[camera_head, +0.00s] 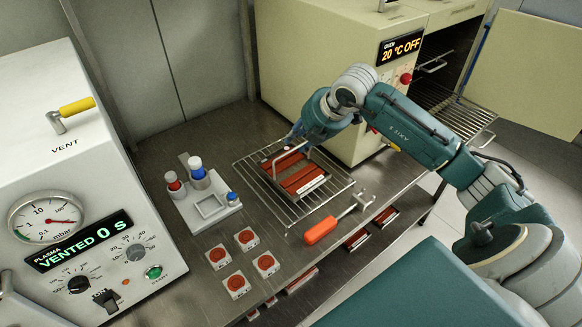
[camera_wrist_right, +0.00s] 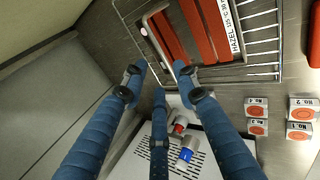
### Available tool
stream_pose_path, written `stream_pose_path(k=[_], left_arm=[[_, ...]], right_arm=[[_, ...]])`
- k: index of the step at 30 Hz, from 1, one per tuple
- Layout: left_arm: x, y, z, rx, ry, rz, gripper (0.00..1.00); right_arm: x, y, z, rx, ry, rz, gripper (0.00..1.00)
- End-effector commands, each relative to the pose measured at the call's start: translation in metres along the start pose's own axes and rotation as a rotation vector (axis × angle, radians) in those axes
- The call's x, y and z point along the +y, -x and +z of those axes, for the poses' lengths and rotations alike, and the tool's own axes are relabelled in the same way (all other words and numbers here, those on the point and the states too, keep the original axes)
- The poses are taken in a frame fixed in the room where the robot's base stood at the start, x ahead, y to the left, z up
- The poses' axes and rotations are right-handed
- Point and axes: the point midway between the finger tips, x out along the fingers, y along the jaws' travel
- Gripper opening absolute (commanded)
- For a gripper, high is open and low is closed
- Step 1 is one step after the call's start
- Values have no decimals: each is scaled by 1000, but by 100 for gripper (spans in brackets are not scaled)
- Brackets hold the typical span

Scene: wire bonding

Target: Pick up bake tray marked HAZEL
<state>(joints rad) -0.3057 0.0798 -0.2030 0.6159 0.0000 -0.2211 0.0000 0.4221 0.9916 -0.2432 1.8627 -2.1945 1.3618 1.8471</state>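The bake tray (camera_head: 312,186) lies on a wire rack and holds long red-brown pieces. A thin metal handle rises over it. In the right wrist view its white label (camera_wrist_right: 234,30) reads HAZEL. My right gripper (camera_head: 296,138) is at the far side of the tray, by the handle. In the wrist view my right gripper's fingers (camera_wrist_right: 160,75) are spread, with the end of the handle (camera_wrist_right: 166,48) showing near and between the tips. I see no grip on it. My left gripper is not in view.
The wire rack (camera_head: 245,165) stands on the steel bench. An orange-handled tool (camera_head: 321,230) lies in front of it. A white holder with capped bottles (camera_head: 197,168) and several small marked blocks (camera_head: 246,239) are to the left. The oven (camera_head: 330,60), reading 20 °C OFF, stands behind; the plasma unit (camera_head: 75,180) is left.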

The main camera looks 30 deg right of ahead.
Motion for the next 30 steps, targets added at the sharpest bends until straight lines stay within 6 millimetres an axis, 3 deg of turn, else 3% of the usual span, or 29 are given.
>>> stream_pose_path(k=[8,16,25,26,30], left_arm=[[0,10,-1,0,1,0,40],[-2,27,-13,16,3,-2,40],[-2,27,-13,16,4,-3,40],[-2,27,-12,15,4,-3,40],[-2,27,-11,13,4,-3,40]], right_arm=[[-1,-23,-3,3,1,-1,30],[-6,-62,-7,4,-1,0,30],[-7,-70,-7,2,3,2,30],[-7,-70,-7,2,3,2,28],[-7,-70,-7,3,3,2,0]])
